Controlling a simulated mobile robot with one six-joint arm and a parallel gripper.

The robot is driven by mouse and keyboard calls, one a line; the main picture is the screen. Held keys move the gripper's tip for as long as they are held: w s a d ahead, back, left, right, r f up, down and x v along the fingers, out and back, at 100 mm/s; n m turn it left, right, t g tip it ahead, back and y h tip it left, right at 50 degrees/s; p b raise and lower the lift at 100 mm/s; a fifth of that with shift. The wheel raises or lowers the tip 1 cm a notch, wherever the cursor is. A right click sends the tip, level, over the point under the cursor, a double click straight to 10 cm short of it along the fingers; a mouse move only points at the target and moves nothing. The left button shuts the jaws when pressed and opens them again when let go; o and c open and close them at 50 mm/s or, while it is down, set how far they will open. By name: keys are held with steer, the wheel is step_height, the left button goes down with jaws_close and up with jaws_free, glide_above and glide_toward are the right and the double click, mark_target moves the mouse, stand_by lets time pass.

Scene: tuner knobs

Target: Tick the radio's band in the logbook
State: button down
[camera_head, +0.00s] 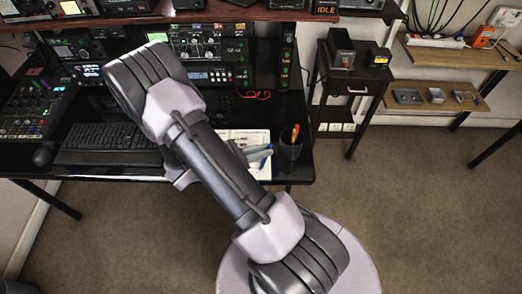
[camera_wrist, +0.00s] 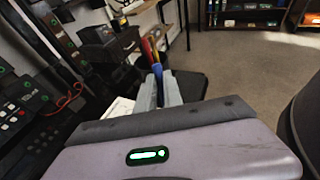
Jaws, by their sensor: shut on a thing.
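The open logbook (camera_head: 262,171) lies on the black desk, partly hidden behind my arm; a pale piece of it shows left of the fingers in the wrist view (camera_wrist: 119,107). My gripper (camera_head: 258,151) is just above the page, shut on a slim blue pen (camera_head: 264,161). The blue of the pen also shows between the fingers in the wrist view (camera_wrist: 157,70). I cannot tell whether its tip touches the paper. The radio equipment (camera_head: 208,42) with lit green displays stands at the back of the desk. Its band reading is too small to read.
A dark pen cup (camera_head: 291,150) with red and yellow pens stands close right of the logbook. A keyboard (camera_head: 110,138) and mixer (camera_head: 32,108) are at the left. A side table (camera_head: 350,85) and wooden shelves (camera_head: 440,97) stand right. The floor at right is clear.

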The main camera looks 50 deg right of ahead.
steer(key=shift+d, duration=0.15)
step_height(320, 180, up, 6)
steer(key=p, duration=0.5)
stand_by(0.6)
steer(key=w+a+r+n+t+b, duration=0.1)
steer(key=w+a+n+t, duration=0.3)
steer(key=a, duration=0.4)
steer(key=w+a+r+n+t+y+b, duration=0.1)
steer(key=w+a+r+n+t, duration=0.1)
steer(key=w+a+t, duration=0.3)
steer(key=w+a+r+n+t+y, duration=0.1)
steer(key=w+a+n+t, duration=0.4)
steer(key=a, duration=0.6)
steer(key=shift+w+a+r+n+b, duration=0.15)
steer(key=shift+w+r+n+b, duration=0.2)
steer(key=shift+w, duration=0.6)
